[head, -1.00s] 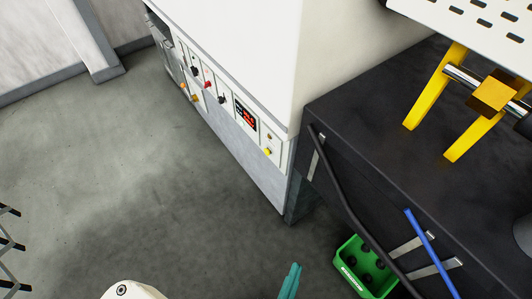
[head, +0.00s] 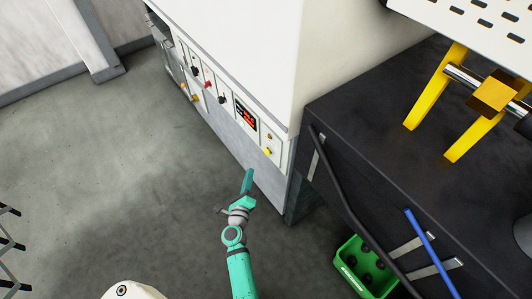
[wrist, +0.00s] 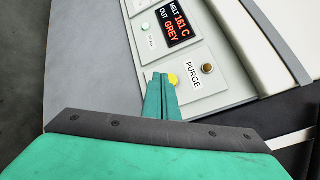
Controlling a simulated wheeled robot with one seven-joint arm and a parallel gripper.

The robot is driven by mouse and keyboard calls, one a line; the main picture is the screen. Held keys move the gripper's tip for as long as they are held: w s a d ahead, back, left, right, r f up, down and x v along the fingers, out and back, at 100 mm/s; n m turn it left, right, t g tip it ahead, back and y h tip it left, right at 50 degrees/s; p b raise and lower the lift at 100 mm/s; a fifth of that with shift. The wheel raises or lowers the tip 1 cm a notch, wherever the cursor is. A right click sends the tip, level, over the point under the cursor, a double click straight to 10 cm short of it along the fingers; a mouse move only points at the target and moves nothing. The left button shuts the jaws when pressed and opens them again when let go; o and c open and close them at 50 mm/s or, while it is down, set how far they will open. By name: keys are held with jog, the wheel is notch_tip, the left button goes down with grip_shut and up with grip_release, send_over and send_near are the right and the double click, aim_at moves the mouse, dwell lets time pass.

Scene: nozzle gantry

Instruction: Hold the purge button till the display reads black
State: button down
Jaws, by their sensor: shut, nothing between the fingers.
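A white control panel on the cabinet's front carries a display (head: 246,116). In the wrist view the display (wrist: 180,24) reads MELT 161 C and OUT GREY in red and white. A yellow button (wrist: 173,79) sits beside the PURGE label (wrist: 193,75), and a round amber-brown fitting (wrist: 207,69) sits on the label's other side. The yellow button also shows in the head view (head: 268,152). My gripper (head: 249,172) is shut and empty, its green fingers pointing at the panel. In the wrist view its fingertips (wrist: 161,77) overlap the button's edge; the head view shows them apart from it.
More knobs, including a red one (head: 208,84), line the panel to the left. A black bench (head: 400,130) with yellow brackets stands right of the cabinet. A green crate (head: 350,276) is on the floor below it. Open floor lies to the left.

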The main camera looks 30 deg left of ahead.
aim_at(267, 152)
jog(key=shift+m, duration=0.6)
jog(key=a, duration=0.4)
jog(key=shift+w+a, duration=0.1)
jog(key=shift+w, duration=0.1)
jog(key=shift+w, duration=0.15)
jog(key=w+d, duration=0.3)
jog(key=w, duration=0.5)
jog(key=shift+d, duration=0.2)
dwell(1.3)
jog(key=shift+w+d, duration=0.15)
jog(key=shift+w, duration=0.2)
jog(key=shift+w+d, duration=0.3)
jog(key=shift+w, duration=0.25)
dwell(3.5)
